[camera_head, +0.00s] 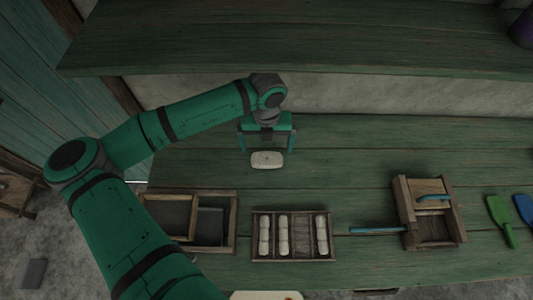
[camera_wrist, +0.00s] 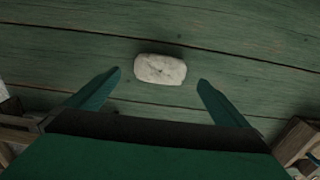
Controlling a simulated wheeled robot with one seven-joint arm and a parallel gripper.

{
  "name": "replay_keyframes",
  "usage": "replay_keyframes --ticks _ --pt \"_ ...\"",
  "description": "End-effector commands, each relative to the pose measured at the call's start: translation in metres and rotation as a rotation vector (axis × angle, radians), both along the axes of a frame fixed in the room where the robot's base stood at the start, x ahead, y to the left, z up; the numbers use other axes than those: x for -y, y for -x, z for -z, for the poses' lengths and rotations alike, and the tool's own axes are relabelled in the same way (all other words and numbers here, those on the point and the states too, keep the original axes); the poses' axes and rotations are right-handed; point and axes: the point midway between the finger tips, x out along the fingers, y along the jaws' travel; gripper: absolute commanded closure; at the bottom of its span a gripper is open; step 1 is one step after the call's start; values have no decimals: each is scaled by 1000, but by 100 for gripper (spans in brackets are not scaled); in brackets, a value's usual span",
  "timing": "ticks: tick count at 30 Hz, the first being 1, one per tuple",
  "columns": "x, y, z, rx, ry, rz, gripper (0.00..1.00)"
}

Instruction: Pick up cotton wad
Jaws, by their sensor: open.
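The cotton wad (camera_head: 267,160) is a small, pale, rounded block lying on the green plank table. In the wrist view the wad (camera_wrist: 160,69) lies beyond the fingertips, roughly centred between them. My gripper (camera_head: 267,150) is open and empty behind the wad in the head view, its two teal fingers spread wider than the wad is long. The fingers also show in the wrist view (camera_wrist: 160,77), apart from the wad on both sides. I cannot tell the exact height of the fingertips over the table.
In front stand a two-part wooden box (camera_head: 233,222), a tray (camera_head: 303,258) with several white rolls, and a wooden device (camera_head: 431,243) with blue handles. Green (camera_head: 500,215) and blue (camera_head: 524,208) paddles lie far right. A shelf (camera_head: 300,40) overhangs the back. The table around the wad is clear.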

Motion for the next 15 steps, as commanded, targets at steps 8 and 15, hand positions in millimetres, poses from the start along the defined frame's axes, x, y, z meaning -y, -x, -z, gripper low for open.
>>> replay_keyframes --ticks 8,15 --pt "1 3 31 -2 0 2 0" --pt "1 3 59 -1 1 2 0"
